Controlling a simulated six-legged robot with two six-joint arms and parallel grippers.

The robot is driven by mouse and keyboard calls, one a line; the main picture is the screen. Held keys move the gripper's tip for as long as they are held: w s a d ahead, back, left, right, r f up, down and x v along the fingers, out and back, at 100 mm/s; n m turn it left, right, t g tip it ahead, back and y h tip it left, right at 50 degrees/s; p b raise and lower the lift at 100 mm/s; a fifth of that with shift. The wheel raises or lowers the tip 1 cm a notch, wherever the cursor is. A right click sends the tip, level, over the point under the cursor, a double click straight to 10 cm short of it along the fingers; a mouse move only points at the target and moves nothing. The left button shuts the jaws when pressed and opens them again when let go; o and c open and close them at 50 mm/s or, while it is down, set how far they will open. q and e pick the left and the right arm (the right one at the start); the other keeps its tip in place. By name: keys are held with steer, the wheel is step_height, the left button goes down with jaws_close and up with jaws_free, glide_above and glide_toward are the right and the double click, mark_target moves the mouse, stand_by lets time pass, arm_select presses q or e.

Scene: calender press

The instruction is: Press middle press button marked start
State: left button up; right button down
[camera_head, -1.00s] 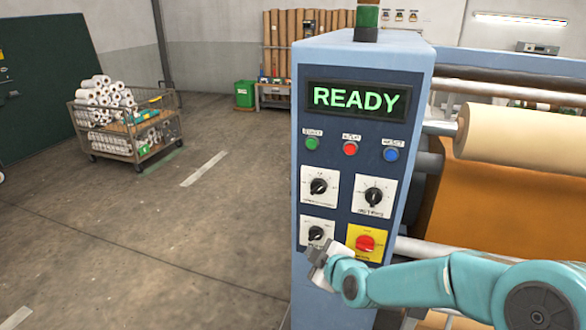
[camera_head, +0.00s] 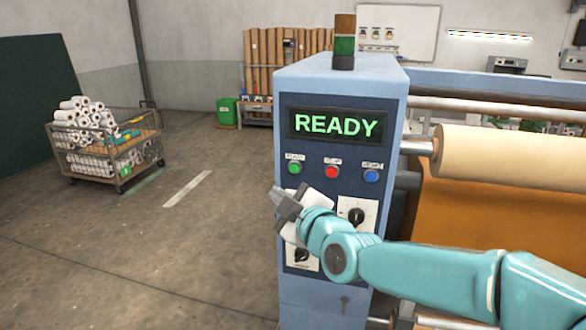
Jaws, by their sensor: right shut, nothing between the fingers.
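The control panel (camera_head: 340,105) is the dark blue front of a light blue press cabinet and its display reads READY in green. Below the display sit a green button (camera_head: 294,168) on the left, a red button (camera_head: 332,172) in the middle and a blue button (camera_head: 371,176) on the right. Small labels stand above them; the left one appears to read START, though blurred. My right gripper (camera_head: 279,200) is shut and empty, just below and left of the green button, apart from it in the picture. My left gripper is not in view.
A dial (camera_head: 356,216) and a lower dial (camera_head: 302,256) are partly covered by my right arm. A paper roll (camera_head: 510,156) and orange sheet (camera_head: 480,215) lie to the right. A roll cart (camera_head: 105,150) stands far left. The floor left of the cabinet is clear.

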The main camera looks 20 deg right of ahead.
mark_target(294, 168)
steer(key=shift+w+d+p, duration=0.4)
steer(key=shift+w+d, duration=0.4)
steer(key=shift+w, duration=0.4)
steer(key=shift+w+d+p, duration=0.35)
steer(key=shift+w+d, duration=0.5)
steer(key=shift+w, duration=0.4)
steer(key=shift+w+d+p, duration=0.4)
steer(key=shift+w+d, duration=0.4)
steer(key=shift+w, duration=0.4)
steer(key=shift+w, duration=0.1)
steer(key=shift+w+d, duration=0.25)
steer(key=shift+w, duration=0.05)
